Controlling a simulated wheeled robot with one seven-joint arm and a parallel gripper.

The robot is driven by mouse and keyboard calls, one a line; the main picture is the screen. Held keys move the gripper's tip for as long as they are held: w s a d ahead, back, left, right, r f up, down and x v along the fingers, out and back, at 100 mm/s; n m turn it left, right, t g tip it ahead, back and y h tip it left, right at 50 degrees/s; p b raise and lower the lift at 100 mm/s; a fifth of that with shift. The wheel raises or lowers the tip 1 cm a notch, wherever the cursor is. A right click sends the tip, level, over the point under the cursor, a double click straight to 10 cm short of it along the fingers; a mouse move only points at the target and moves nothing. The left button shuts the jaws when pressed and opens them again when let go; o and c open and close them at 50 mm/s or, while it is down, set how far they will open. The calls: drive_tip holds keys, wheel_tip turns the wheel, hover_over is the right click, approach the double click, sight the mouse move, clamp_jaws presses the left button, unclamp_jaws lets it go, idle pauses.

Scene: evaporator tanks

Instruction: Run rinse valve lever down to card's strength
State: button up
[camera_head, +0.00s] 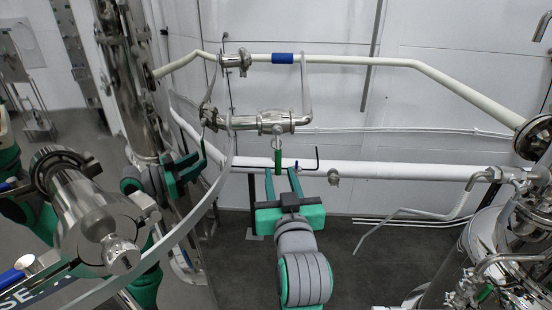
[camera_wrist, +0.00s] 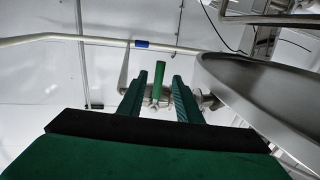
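The rinse valve lever, a green handle (camera_head: 278,161), hangs down below a steel valve body (camera_head: 272,122) on the pipework in the head view. It also shows in the wrist view as an upright green bar (camera_wrist: 159,80). My gripper (camera_head: 281,172) is open, and its fingers point up toward the lever from below. In the wrist view the lever appears between the two fingertips (camera_wrist: 161,82), with a visible gap on each side. I see no contact, and cannot tell how deep the lever sits between the fingers. No readable card shows.
A cream pipe with a blue band (camera_head: 283,58) runs above the valve, and a white pipe (camera_head: 400,171) runs behind the gripper. Polished steel vessels stand at left (camera_head: 90,215) and right (camera_head: 485,240). A large grey curved rim (camera_wrist: 255,95) is close on the wrist view's right.

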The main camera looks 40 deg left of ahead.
sight(276, 158)
drive_tip(key=x, duration=0.8)
drive_tip(key=shift+w+a, duration=0.25)
drive_tip(key=shift+w, duration=0.05)
clamp_jaws()
